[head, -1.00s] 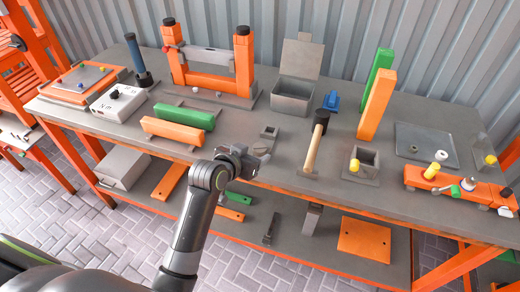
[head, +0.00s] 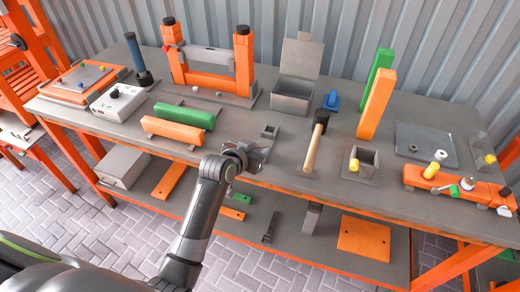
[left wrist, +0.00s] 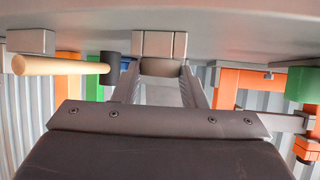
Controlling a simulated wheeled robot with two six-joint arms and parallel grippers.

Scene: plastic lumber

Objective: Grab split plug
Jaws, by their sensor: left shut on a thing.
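My left gripper (head: 260,151) is at the front edge of the table, just in front of a small grey holder block (head: 269,131). In the left wrist view its two fingers (left wrist: 160,74) close in on a small grey-brown piece (left wrist: 160,67), which looks like the split plug. The grey holder block (left wrist: 160,43) shows right behind this piece. I cannot tell whether the piece touches the block. The head view shows little of the piece behind the gripper. My right gripper is not in view.
A hammer (head: 312,150) with a wooden handle lies right of the gripper. An orange bar (head: 174,132) and a green bar (head: 184,116) lie to its left. A grey box with a yellow knob (head: 361,162) stands further right. The orange clamp frame (head: 243,60) stands behind.

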